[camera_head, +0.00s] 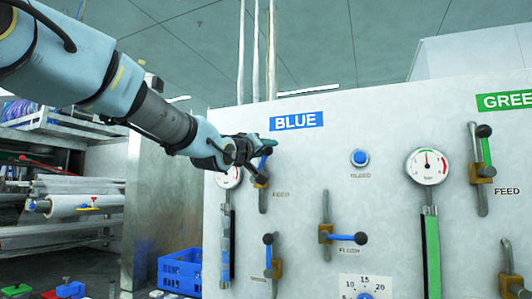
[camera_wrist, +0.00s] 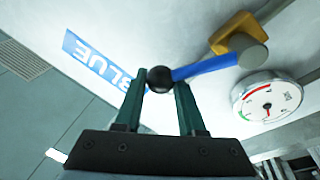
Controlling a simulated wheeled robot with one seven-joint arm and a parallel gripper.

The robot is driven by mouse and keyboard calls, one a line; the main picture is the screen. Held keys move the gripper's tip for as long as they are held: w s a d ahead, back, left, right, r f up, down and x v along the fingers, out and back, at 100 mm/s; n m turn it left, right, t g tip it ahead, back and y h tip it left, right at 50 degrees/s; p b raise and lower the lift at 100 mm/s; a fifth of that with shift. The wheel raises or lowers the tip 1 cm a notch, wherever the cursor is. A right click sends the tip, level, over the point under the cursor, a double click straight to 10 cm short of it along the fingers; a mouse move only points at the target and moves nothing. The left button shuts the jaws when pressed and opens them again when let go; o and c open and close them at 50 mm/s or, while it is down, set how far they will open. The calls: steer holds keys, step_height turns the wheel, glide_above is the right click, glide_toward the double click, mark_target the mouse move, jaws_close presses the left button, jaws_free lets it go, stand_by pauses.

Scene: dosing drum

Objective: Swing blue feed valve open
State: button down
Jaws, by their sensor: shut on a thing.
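The blue feed valve (camera_head: 261,182) is on the white panel below the BLUE label, with a yellow body and a blue lever ending in a black knob. In the head view the lever points roughly upward, partly hidden by my gripper (camera_head: 256,146). In the wrist view the blue lever (camera_wrist: 205,67) runs from the yellow body (camera_wrist: 232,32) to the black knob (camera_wrist: 160,79). My gripper (camera_wrist: 158,100) has its dark green fingers on either side of the knob, shut on the lever's knob end.
A flush valve (camera_head: 326,233) with a sideways blue lever and a drain valve (camera_head: 272,262) sit lower on the panel. A round gauge (camera_wrist: 267,102) is near the feed valve. The green feed valve (camera_head: 482,170) is far right. Blue crates (camera_head: 181,270) stand left of the panel.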

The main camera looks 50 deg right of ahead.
steer(key=shift+w+f, duration=0.3)
steer(key=shift+f, duration=0.25)
steer(key=c, duration=0.9)
jaws_free()
steer(key=o, duration=0.4)
steer(key=shift+r, duration=0.1)
steer(key=b+v, duration=0.3)
steer(key=v, duration=0.8)
steer(key=shift+s+r+b, duration=0.15)
steer(key=shift+b, duration=0.25)
